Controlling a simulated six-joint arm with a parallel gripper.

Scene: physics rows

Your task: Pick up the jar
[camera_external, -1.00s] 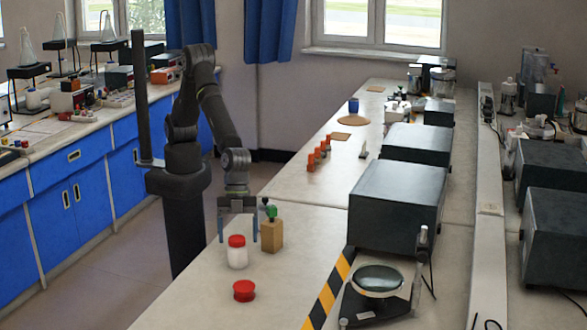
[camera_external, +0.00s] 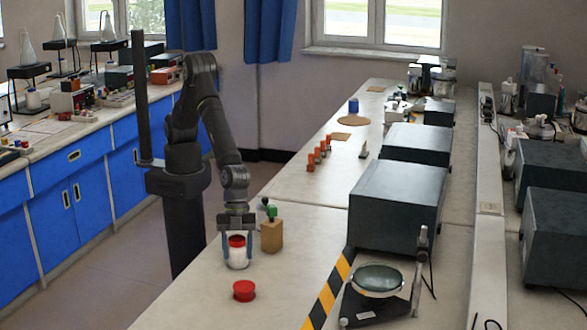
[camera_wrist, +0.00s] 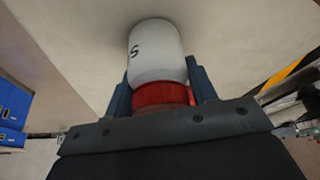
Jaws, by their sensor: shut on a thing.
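The jar (camera_external: 237,257) is white with a red lid and stands upright on the bench in the external view. My gripper (camera_external: 238,252) is above it, pointing down, with its blue fingers on either side of the jar. In the wrist view the jar (camera_wrist: 157,55) shows its white body with a dark letter mark, and its red lid lies between the fingers. My gripper (camera_wrist: 162,92) is shut on the jar there. Part of the lid is hidden behind the gripper body. The jar looks to be on or very near the bench top.
A red lid-like round piece (camera_external: 244,291) lies in front of the jar. A tan block with a green top (camera_external: 272,235) stands close to its right. A magnifier stand (camera_external: 378,283) and a dark box (camera_external: 397,205) are farther right. The bench front left is clear.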

